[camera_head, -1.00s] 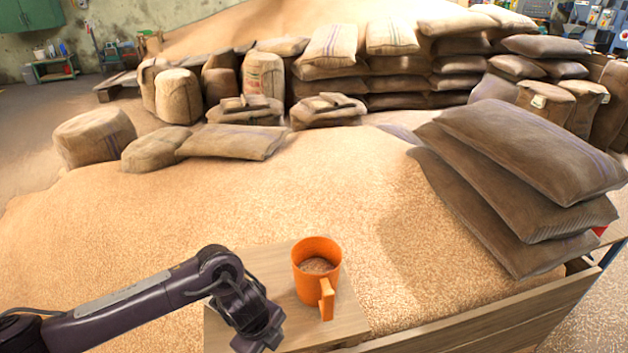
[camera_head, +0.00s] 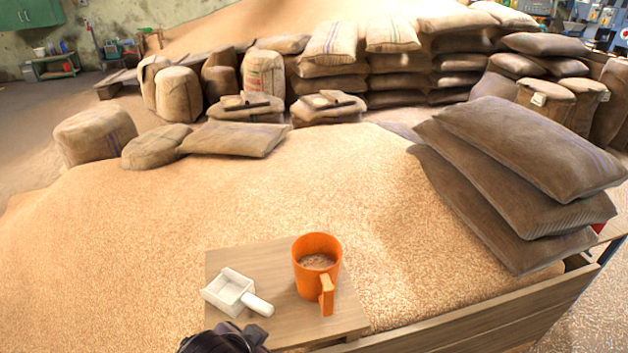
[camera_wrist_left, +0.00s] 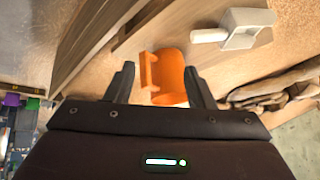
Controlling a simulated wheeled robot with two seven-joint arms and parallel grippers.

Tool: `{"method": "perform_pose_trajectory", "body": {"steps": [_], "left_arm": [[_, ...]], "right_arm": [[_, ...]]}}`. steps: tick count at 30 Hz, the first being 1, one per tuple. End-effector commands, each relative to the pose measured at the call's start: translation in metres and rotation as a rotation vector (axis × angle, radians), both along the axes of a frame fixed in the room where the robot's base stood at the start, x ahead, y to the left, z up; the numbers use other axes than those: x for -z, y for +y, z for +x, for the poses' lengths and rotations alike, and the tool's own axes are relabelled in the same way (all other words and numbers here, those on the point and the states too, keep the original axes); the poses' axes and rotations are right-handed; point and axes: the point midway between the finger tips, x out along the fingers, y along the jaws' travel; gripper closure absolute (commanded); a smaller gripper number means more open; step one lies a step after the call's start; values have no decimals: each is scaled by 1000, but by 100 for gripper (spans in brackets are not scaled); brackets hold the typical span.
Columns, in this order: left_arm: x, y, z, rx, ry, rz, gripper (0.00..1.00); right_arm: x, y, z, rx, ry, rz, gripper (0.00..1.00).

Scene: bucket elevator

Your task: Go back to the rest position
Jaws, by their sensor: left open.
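My left gripper shows in the left wrist view (camera_wrist_left: 160,85) with its two fingers spread apart and nothing between them. In the head view only a dark part of my left arm shows at the bottom edge, below the wooden table. The orange bucket (camera_head: 314,270) stands upright on the table with grain inside. It also shows in the left wrist view (camera_wrist_left: 172,75), beyond the fingers and apart from them. A white scoop (camera_head: 232,292) lies on the table to the left of the bucket. My right gripper is in neither view.
The small wooden table (camera_head: 285,318) stands in a heap of grain (camera_head: 300,190). A wooden board wall (camera_head: 500,315) runs along the front right. Stacked dark sacks (camera_head: 520,180) are at the right. More sacks (camera_head: 400,60) line the back.

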Motion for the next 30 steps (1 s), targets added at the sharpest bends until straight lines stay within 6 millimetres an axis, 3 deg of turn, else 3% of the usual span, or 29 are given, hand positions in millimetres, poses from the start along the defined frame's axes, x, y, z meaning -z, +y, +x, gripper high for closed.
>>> {"method": "perform_pose_trajectory", "body": {"steps": [6,13,23,26,30], "left_arm": [[15,57,-41,-239,161,-17,51],[28,99,-82,-422,297,-21,51],[117,94,-63,-407,323,-11,51],[153,93,-61,-406,335,-7,51],[217,93,-67,-401,359,1,51]], "right_arm": [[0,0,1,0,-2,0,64],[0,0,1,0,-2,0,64],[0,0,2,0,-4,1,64],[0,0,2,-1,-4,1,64],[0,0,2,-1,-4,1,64]]}}
